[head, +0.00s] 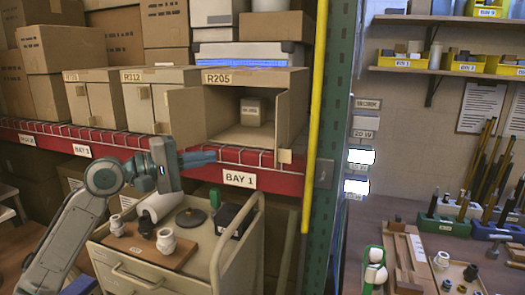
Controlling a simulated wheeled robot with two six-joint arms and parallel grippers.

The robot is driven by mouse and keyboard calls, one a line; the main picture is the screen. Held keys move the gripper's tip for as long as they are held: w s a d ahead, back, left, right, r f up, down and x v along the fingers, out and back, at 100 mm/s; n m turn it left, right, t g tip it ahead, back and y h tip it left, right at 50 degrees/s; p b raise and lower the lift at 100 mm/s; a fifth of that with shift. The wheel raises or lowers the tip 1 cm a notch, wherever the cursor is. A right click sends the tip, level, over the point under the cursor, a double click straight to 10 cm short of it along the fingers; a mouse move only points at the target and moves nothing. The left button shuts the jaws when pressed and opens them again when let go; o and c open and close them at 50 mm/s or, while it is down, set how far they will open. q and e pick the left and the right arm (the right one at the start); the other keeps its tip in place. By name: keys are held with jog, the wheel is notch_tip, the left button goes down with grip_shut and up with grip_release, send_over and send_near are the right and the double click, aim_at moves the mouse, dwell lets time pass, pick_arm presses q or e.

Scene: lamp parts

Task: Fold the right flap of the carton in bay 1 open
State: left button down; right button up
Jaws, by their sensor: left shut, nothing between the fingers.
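The carton labelled R205 (255,78) stands on the shelf of bay 1 with its front open. Its left flap (198,115) is swung outward to the left. Its right flap (293,118) shows as a narrow panel at the right edge, seen at a steep angle and jutting forward, with a small tab at its lower end. How far it is turned is hard to tell. My left gripper (198,158) is shut and empty, fingers pointing right, just below the left flap and in front of the shelf edge, apart from the right flap. My right gripper is out of view.
A small box (253,111) sits inside the carton. Closed cartons (162,100) stand to its left. A green post (335,130) and yellow pole (317,120) rise at the right. A cart (215,255) with lamp parts stands below my left arm.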

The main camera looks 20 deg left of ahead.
pick_arm(q)
jog(key=s+d+p+x, duration=0.2)
jog(key=p+x, duration=0.4)
jog(key=x, duration=0.6)
jog(key=shift+d+f, duration=0.15)
jog(key=shift+d, duration=0.15)
jog(key=shift+w, duration=0.2)
